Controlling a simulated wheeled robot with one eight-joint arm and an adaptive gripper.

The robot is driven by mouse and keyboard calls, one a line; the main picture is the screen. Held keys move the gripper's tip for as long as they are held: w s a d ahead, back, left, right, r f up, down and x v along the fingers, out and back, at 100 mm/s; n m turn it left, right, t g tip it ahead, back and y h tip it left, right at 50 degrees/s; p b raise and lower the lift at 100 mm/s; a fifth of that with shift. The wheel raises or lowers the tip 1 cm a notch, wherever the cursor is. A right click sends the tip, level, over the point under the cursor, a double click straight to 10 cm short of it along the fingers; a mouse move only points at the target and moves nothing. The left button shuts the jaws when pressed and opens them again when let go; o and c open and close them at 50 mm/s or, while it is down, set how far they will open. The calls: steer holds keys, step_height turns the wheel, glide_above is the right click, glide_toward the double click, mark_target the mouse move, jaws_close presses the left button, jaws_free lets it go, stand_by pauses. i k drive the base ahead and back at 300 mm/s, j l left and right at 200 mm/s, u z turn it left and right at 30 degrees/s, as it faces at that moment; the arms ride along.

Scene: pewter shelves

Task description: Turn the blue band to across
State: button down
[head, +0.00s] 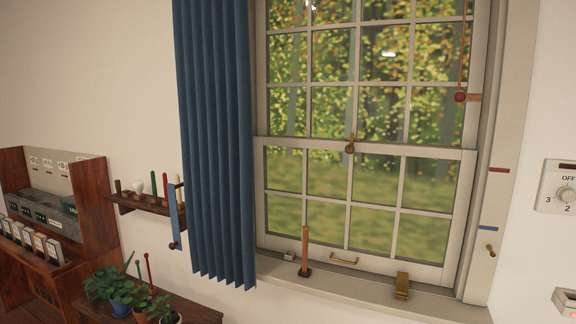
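A narrow blue band (177,215) stands upright against the wall, just left of the blue curtain (215,140). A small dark knob (172,245) sits at its lower end. The band runs up and down beside the curtain, not over it. Its upper part overlaps the right end of the small wall shelf in the picture. The curtain hangs straight in folds at the left side of the window. My gripper is not in view.
The small wall shelf (150,204) holds candles and a white object. Potted plants (120,288) stand on a low table below. The window sill (350,296) carries an orange candle (305,250) and a brass piece (402,286). A dial (566,195) is on the right wall.

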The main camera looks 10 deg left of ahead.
mark_target(178, 245)
steer(key=u, duration=1.3)
steer(key=i+j+z, duration=0.15)
steer(key=i+z, duration=0.15)
steer(key=i+j+z, duration=0.25)
steer(key=i, duration=0.15)
